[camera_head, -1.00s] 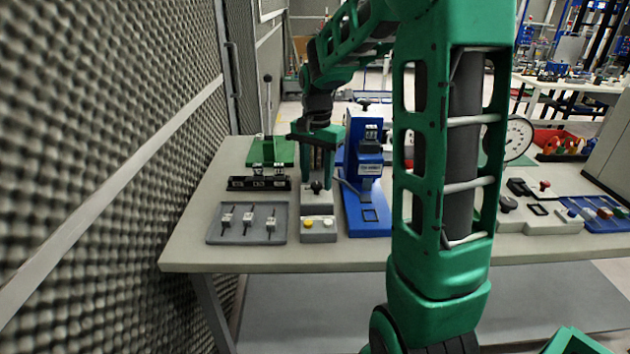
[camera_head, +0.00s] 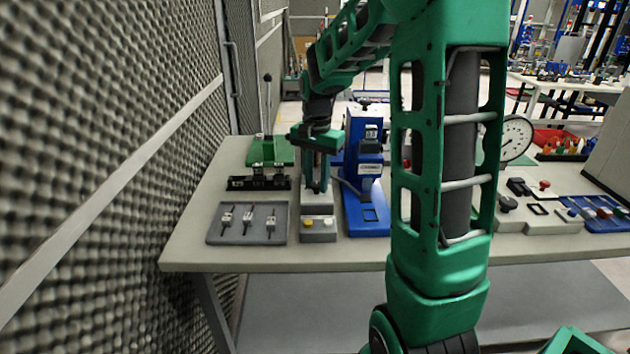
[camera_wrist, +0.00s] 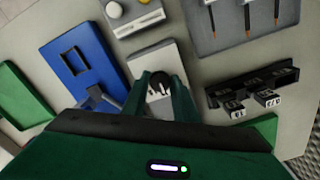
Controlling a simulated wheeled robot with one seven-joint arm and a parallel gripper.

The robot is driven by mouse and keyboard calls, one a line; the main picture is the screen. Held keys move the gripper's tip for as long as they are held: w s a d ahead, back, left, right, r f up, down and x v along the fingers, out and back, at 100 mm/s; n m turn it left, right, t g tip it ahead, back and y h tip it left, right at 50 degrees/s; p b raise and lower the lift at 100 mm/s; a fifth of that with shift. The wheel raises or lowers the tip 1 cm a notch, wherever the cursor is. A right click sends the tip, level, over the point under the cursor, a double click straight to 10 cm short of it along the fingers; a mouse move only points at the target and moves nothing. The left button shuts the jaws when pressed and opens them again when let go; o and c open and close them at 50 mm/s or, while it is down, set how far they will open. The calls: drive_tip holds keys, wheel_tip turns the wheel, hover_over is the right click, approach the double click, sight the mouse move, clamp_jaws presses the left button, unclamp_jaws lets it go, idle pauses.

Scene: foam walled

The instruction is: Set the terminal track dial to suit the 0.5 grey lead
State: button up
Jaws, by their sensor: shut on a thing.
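The dial is a black knob (camera_wrist: 158,84) on a light grey box (camera_wrist: 165,62), with the jaws of my gripper (camera_wrist: 163,92) around it in the wrist view. In the head view my gripper (camera_head: 316,187) points down at this box (camera_head: 318,208) and is shut on the knob, which the fingers mostly hide. Three leads with pale tags (camera_head: 247,220) lie on a grey tray (camera_head: 212,236) to the left. They show in part in the wrist view (camera_wrist: 246,18). The lead and dial markings are too small to read.
A blue stand (camera_head: 368,205) is close on the right. A black rack (camera_head: 258,183) with labelled blocks and a green fixture (camera_head: 268,150) are on the left.

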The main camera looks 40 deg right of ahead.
sight(317, 184)
drive_tip(key=n, duration=0.4)
drive_tip(key=shift+n, duration=2.2)
drive_tip(key=o, duration=1.1)
drive_tip(key=shift+c, duration=0.2)
wheel_tip(317, 184, up, 11)
drive_tip(key=shift+f, duration=0.15)
